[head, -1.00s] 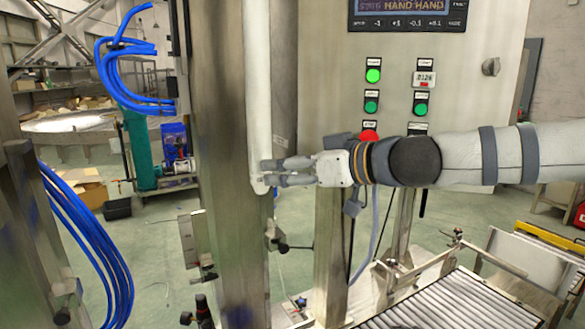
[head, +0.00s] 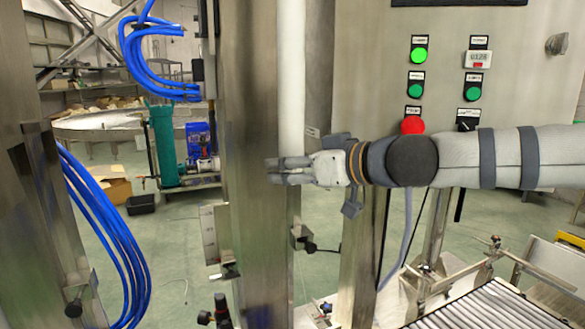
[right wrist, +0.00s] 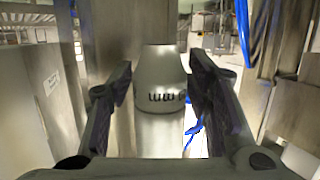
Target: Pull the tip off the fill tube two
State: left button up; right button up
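Fill tube two appears to be the white upright tube (head: 291,80) in the head view. Its lower end is hidden behind my right gripper (head: 272,171), whose fingers reach across it and past its left side. In the right wrist view a pale metal tip (right wrist: 160,70) with a row of small dark marks stands between the two fingers of my right gripper (right wrist: 160,95). The fingers are open around it. A narrow gap shows on the left; on the right I cannot tell whether the finger touches it. My left gripper is out of view.
A steel column (head: 252,200) stands close beside the tube. A control panel (head: 370,60) with green and red buttons is behind my right arm. Blue hoses (head: 110,240) hang at the left. A roller conveyor (head: 490,305) lies at the lower right.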

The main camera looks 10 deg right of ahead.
grip_shut()
jog(key=shift+c, duration=1.6)
grip_release()
grip_shut()
jog(key=shift+f, duration=0.1)
jog(key=shift+f, duration=0.1)
jog(key=shift+f, duration=0.6)
jog(key=shift+b, duration=0.3)
jog(key=shift+r, duration=0.15)
